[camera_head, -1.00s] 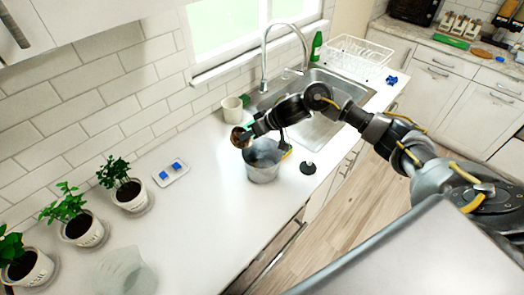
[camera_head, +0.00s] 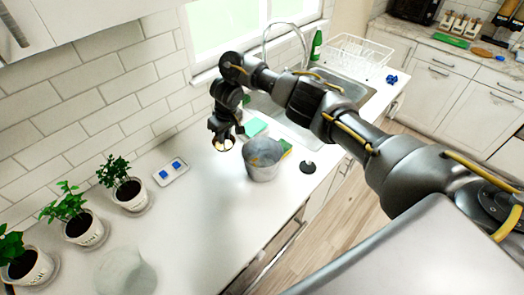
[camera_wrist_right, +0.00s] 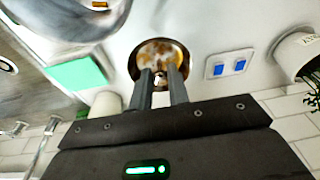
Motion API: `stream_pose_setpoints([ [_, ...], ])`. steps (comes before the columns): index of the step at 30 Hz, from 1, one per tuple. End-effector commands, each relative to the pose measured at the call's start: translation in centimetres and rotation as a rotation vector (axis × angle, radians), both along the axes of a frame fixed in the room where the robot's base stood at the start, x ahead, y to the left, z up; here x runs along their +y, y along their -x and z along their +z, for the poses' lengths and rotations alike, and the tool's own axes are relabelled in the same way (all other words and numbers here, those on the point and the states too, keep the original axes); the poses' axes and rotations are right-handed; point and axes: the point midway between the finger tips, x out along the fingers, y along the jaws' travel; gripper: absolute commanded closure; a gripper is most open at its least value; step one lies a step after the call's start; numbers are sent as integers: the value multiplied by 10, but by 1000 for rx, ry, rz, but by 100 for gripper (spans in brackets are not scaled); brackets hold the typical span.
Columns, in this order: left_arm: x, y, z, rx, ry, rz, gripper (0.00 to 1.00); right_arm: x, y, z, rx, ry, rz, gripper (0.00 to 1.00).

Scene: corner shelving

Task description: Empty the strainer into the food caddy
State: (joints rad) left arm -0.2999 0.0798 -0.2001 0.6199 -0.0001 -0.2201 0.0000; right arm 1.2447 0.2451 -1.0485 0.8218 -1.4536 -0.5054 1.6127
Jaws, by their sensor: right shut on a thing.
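The strainer (camera_head: 222,146) is a small round cup with a dark rim, left of the food caddy in the head view. My right gripper (camera_head: 222,132) points down and is shut on it. In the right wrist view the strainer (camera_wrist_right: 160,48) is between and beyond the fingertips (camera_wrist_right: 161,80), its inside mottled brown and white. I cannot tell whether it touches the counter. The food caddy (camera_head: 263,172) is an open grey metal bucket standing upright, with some orange-brown bits inside. Part of the caddy (camera_wrist_right: 62,20) shows at the wrist view's upper left. My left gripper is not in view.
A teal block (camera_head: 254,127) lies behind the caddy, a yellow-green sponge (camera_head: 286,147) beside it. A black round-based item (camera_head: 308,167) stands to the right. A tray with blue pieces (camera_head: 170,172) and potted plants (camera_head: 128,190) are left.

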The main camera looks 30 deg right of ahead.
Motion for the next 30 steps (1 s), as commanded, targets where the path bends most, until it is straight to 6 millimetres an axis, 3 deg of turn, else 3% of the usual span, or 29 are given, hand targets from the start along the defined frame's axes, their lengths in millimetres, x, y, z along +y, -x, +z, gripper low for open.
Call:
stream_pose_setpoints([
  [30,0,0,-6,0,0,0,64,8,-6,-3,45,60,0,100],
])
